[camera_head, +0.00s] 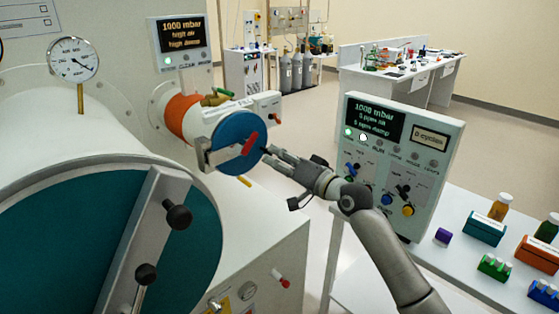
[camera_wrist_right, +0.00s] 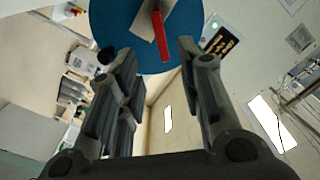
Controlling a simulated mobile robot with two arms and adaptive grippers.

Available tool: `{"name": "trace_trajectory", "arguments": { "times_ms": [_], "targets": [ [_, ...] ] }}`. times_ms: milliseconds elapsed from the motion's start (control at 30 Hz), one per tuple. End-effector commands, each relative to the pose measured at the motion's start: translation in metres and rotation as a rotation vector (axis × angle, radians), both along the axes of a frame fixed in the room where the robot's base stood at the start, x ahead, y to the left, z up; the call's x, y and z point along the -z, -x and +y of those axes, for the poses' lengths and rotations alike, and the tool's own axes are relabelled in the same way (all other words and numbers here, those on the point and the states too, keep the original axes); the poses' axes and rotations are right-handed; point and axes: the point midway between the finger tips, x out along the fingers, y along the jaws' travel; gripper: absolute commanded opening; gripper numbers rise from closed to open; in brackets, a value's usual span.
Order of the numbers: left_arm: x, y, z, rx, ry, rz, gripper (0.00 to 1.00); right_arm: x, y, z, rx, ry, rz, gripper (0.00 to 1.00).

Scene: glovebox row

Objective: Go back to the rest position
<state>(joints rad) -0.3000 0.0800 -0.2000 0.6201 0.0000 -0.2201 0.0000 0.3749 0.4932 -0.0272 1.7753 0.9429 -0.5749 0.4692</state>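My right gripper (camera_head: 268,156) reaches in from the right in the head view, just right of the small blue round door (camera_head: 232,128). Its two fingers stand apart in the right wrist view (camera_wrist_right: 157,62), with nothing between them. The red handle (camera_head: 250,144) on the blue door lies just beyond the fingertips; it also shows in the right wrist view (camera_wrist_right: 161,37). I cannot tell whether a fingertip touches the door. My left gripper is not in view.
The large teal door (camera_head: 65,235) with its bar and black knobs fills the lower left. A control panel (camera_head: 440,150) stands close to my right forearm. A white bench (camera_head: 465,265) with boxes and bottles is at the right. Open floor (camera_head: 312,130) lies behind.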

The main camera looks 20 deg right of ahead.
Motion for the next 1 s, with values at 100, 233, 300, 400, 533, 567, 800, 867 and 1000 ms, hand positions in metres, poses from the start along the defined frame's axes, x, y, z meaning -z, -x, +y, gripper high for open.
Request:
{"name": "trace_trajectory", "arguments": {
  "times_ms": [100, 233, 300, 400, 533, 567, 800, 867, 1000],
  "targets": [
    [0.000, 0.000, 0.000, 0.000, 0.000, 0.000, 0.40, 0.000, 0.000, 0.000, 0.000, 0.000, 0.000, 0.34],
    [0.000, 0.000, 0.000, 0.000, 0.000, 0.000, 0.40, 0.000, 0.000, 0.000, 0.000, 0.000, 0.000, 0.34],
    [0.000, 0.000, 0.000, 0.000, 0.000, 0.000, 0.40, 0.000, 0.000, 0.000, 0.000, 0.000, 0.000, 0.34],
    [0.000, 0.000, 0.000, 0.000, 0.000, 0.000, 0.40, 0.000, 0.000, 0.000, 0.000, 0.000, 0.000, 0.34],
    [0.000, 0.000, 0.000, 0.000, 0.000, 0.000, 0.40, 0.000, 0.000, 0.000, 0.000, 0.000, 0.000, 0.34],
    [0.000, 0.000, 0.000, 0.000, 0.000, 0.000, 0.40, 0.000, 0.000, 0.000, 0.000, 0.000, 0.000, 0.34],
    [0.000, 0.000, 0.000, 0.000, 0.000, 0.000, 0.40, 0.014, -0.002, -0.002, 0.010, 0.006, 0.019, 0.34],
    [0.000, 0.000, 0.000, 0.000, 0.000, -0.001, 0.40, 0.033, -0.005, -0.005, 0.025, 0.018, 0.046, 0.34],
    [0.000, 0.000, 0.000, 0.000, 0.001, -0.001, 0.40, 0.119, -0.008, -0.018, 0.082, 0.082, 0.158, 0.34]
  ]
}}
